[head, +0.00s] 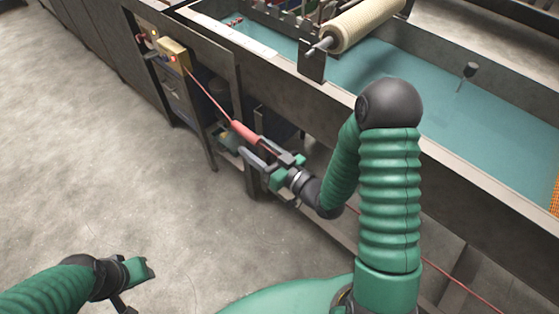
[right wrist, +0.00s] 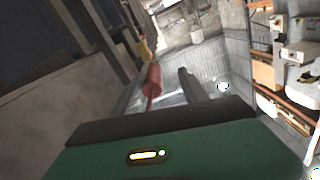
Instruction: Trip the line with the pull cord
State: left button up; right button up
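A thin red pull cord (head: 208,95) runs from a small yellow switch box (head: 173,55) along the side of the machine. It has a thick red grip (head: 244,132), which also shows in the right wrist view (right wrist: 153,80). My right gripper (head: 262,153) is at the near end of the red grip, its dark fingers apart with the cord line between them. I cannot tell whether either finger touches it. One finger shows to the right of the grip in the right wrist view. My left gripper (head: 139,286) is low at the left, apart from the cord, its fingers spread and empty.
A long machine with a teal bed (head: 440,95) and a cream roller (head: 365,25) stands along the right. Its grey side rail (head: 330,115) and legs are close beside my right gripper. The concrete floor (head: 110,170) at the left is clear.

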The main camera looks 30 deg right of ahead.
jog(key=p+v, duration=0.2)
jog(key=r+p+v, duration=0.1)
jog(key=p+v, duration=0.1)
jog(key=v, duration=0.1)
jog(key=shift+s+d, duration=0.2)
jog(key=shift+d, duration=0.15)
jog(key=p+v, duration=0.1)
jog(key=v, duration=0.1)
jog(key=f+p+v, duration=0.1)
jog(key=v, duration=0.2)
jog(key=shift+s+d, duration=0.1)
